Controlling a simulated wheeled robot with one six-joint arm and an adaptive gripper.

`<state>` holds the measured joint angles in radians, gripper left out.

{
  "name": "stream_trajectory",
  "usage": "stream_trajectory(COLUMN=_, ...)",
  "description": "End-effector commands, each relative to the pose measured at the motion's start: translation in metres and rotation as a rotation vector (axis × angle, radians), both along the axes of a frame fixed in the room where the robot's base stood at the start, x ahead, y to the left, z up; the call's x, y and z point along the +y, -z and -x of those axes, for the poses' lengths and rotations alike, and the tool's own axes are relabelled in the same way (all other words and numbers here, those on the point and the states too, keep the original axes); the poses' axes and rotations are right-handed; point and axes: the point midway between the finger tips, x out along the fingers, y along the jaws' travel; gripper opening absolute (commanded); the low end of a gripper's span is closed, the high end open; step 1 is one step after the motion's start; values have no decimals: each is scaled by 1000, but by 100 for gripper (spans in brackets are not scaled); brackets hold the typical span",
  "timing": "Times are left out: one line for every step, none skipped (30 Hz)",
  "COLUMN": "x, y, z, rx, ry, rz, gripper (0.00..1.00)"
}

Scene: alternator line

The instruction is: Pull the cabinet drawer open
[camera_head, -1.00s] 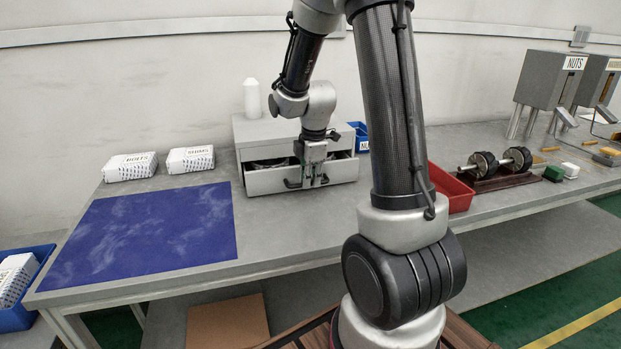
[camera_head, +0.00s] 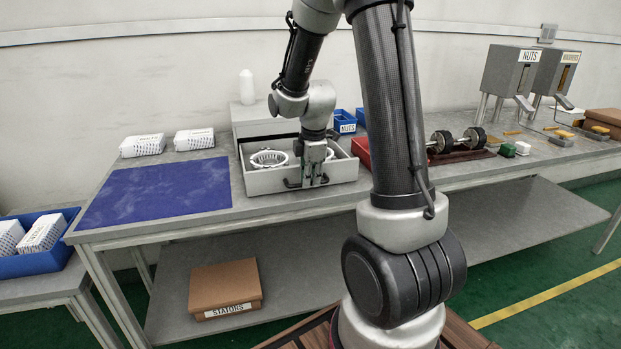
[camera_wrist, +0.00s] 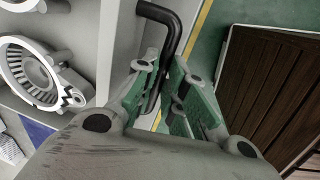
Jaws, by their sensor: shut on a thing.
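The grey cabinet (camera_head: 262,117) stands on the bench against the wall. Its drawer (camera_head: 268,182) is pulled well out toward me, and ring-shaped metal parts (camera_head: 268,158) show inside. My gripper (camera_head: 314,180) is at the right part of the drawer front. In the wrist view, my gripper (camera_wrist: 163,95) has its green-padded fingers closed around the black bar handle (camera_wrist: 167,22). The drawer's front panel (camera_wrist: 119,45) runs beside the handle, and a metal ring part (camera_wrist: 38,75) lies in the drawer.
A blue mat (camera_head: 155,193) lies left of the drawer. White boxes (camera_head: 143,145) and a white bottle (camera_head: 247,87) stand behind. A red tray (camera_head: 361,150) and a rotor stand (camera_head: 460,155) are to the right. A STATORS box (camera_head: 225,288) sits on the lower shelf.

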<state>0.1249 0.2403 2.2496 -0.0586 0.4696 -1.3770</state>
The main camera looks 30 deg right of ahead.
Motion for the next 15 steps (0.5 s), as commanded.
stream_trajectory(x=0, y=0, z=0, rx=1, ry=0, rz=0, gripper=0)
stream_trajectory(x=0, y=0, z=0, rx=1, ry=0, rz=0, gripper=0)
stream_trajectory(x=0, y=0, z=0, rx=1, ry=0, rz=0, gripper=0)
stream_trajectory(x=0, y=0, z=0, rx=1, ry=0, rz=0, gripper=0)
stream_trajectory(x=0, y=0, z=0, rx=1, ry=0, rz=0, gripper=0)
stream_trajectory(x=0, y=0, z=0, rx=1, ry=0, rz=0, gripper=0)
stream_trajectory(x=0, y=0, z=0, rx=0, ry=0, rz=0, gripper=0)
stream_trajectory(x=0, y=0, z=0, rx=0, ry=0, rz=0, gripper=0)
stream_trajectory(x=0, y=0, z=0, rx=0, ry=0, rz=0, gripper=16)
stream_trajectory(x=0, y=0, z=0, rx=0, ry=0, rz=0, gripper=21)
stream_trajectory(x=0, y=0, z=0, rx=0, ry=0, rz=0, gripper=27)
stream_trajectory(x=0, y=0, z=0, rx=0, ry=0, rz=0, gripper=34)
stream_trajectory(x=0, y=0, z=0, rx=0, ry=0, rz=0, gripper=34)
stream_trajectory(x=0, y=0, z=0, rx=0, ry=0, rz=0, gripper=34)
stream_trajectory(x=0, y=0, z=0, rx=0, ry=0, rz=0, gripper=34)
